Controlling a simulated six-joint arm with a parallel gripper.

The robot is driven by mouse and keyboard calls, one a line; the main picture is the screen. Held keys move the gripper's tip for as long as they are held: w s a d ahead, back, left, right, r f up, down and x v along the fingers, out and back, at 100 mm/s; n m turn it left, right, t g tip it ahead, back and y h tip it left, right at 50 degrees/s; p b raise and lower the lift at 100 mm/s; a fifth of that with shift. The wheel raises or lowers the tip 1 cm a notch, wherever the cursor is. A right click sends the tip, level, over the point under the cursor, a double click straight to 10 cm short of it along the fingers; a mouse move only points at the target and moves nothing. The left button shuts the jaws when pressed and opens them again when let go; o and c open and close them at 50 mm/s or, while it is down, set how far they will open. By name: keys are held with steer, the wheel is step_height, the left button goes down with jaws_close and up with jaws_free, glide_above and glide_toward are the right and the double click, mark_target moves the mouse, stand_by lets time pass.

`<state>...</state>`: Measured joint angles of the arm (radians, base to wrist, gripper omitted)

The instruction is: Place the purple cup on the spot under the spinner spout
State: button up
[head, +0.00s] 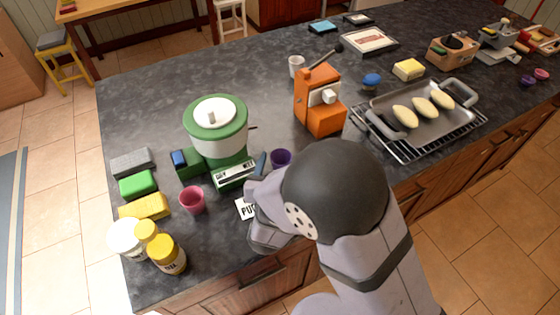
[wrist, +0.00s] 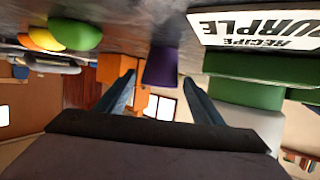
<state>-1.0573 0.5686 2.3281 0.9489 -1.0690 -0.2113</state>
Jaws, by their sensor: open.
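The purple cup (head: 280,158) stands on the dark counter, right of the green spinner (head: 217,130) with its white lid; my arm partly covers it in the head view. In the wrist view, which looks upside down, the purple cup (wrist: 160,67) appears between my two open fingertips (wrist: 159,77), with a gap on each side. I cannot tell whether it is within their reach in depth. My gripper (head: 262,165) is low over the counter beside the spinner, mostly hidden by my arm. A short dark spout (head: 252,128) juts from the spinner's right side. The spot under it is not clear.
A recipe card (wrist: 255,27) reading PURPLE lies by my gripper. A pink cup (head: 192,200), yellow-lidded jars (head: 170,255) and coloured blocks (head: 138,184) are on the left. An orange machine (head: 320,102) stands behind the cup, with a tray on a rack (head: 420,115) to the right.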

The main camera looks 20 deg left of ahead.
steer(key=shift+s, duration=0.1)
steer(key=shift+f+b+v, duration=0.15)
steer(key=shift+b+v, duration=0.35)
steer(key=shift+v, duration=1.3)
steer(key=shift+f+b+v, duration=0.1)
steer(key=shift+b+v, duration=0.4)
steer(key=shift+v, duration=1.3)
steer(key=shift+d, duration=0.1)
steer(key=w+d+r+m+h+p, duration=0.2)
steer(key=w+d+r+p, duration=0.4)
steer(key=w+d, duration=0.2)
steer(key=n+g+y, duration=0.3)
steer(key=n+y, duration=0.1)
glide_toward(281, 163)
steer(key=r, duration=0.1)
steer(key=w+r, duration=0.1)
steer(key=r, duration=0.1)
steer(key=shift+s+f+g, duration=0.1)
steer(key=shift+f+g, duration=0.2)
steer(key=shift+p+x, duration=0.95)
steer(key=shift+x, duration=2.75)
steer(key=shift+a, duration=0.15)
